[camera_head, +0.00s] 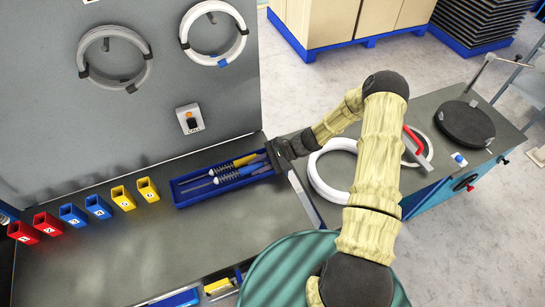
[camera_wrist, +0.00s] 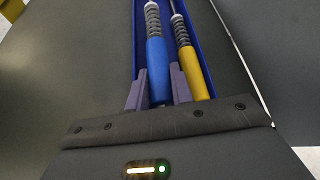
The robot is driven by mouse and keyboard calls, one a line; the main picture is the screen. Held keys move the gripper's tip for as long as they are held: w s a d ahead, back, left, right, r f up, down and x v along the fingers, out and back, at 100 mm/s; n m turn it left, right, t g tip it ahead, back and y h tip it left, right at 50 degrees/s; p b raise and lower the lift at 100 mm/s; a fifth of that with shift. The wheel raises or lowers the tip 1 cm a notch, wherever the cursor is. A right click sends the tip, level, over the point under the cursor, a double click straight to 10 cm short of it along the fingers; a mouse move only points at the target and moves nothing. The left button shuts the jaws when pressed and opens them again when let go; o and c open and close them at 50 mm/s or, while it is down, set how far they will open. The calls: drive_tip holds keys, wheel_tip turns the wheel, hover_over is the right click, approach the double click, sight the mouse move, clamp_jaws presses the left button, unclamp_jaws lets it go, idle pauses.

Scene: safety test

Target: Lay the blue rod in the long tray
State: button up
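The long blue tray (camera_head: 190,202) lies on the grey bench top; its blue wall also shows in the wrist view (camera_wrist: 198,30). The blue rod (camera_head: 250,169) lies lengthwise inside it, with a blue handle (camera_wrist: 157,62), a spring and a thin shaft. A similar yellow rod (camera_head: 248,160) lies beside it, its handle (camera_wrist: 194,75) just right of my right finger. My gripper (camera_head: 272,158) is at the tray's right end, fingers pointing down along the tray. In the wrist view my fingers (camera_wrist: 158,88) sit closely on both sides of the blue handle. Its near end is hidden.
Red, blue and yellow numbered holders (camera_head: 72,214) stand in a row left of the tray. A grey panel (camera_head: 150,110) with hung rings rises behind. A white ring (camera_head: 322,180) lies on the right bench, past a gap. The bench front of the tray is clear.

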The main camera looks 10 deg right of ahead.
drive_tip(key=shift+s+d+f, duration=0.35)
drive_tip(key=shift+f, duration=0.1)
drive_tip(key=shift+o, duration=0.7)
drive_tip(key=r+b+v, duration=0.1)
drive_tip(key=b+v, duration=0.2)
drive_tip(key=v, duration=1.4)
drive_tip(key=shift+w+a, duration=0.2)
drive_tip(key=shift+w, duration=0.05)
drive_tip(key=shift+r, duration=0.1)
drive_tip(key=s+a+r+n+t+h, duration=0.2)
drive_tip(key=s+r+n+h, duration=0.4)
drive_tip(key=s+r, duration=0.1)
drive_tip(key=s+a+r+n+t+h, duration=0.1)
drive_tip(key=s+r+n+h, duration=0.5)
drive_tip(key=s, duration=0.3)
drive_tip(key=shift+s+a+r+n+t+h+p, duration=0.15)
drive_tip(key=shift+a+r+n+t+h+p, duration=0.2)
drive_tip(key=shift+r+n+t+h+p, duration=0.1)
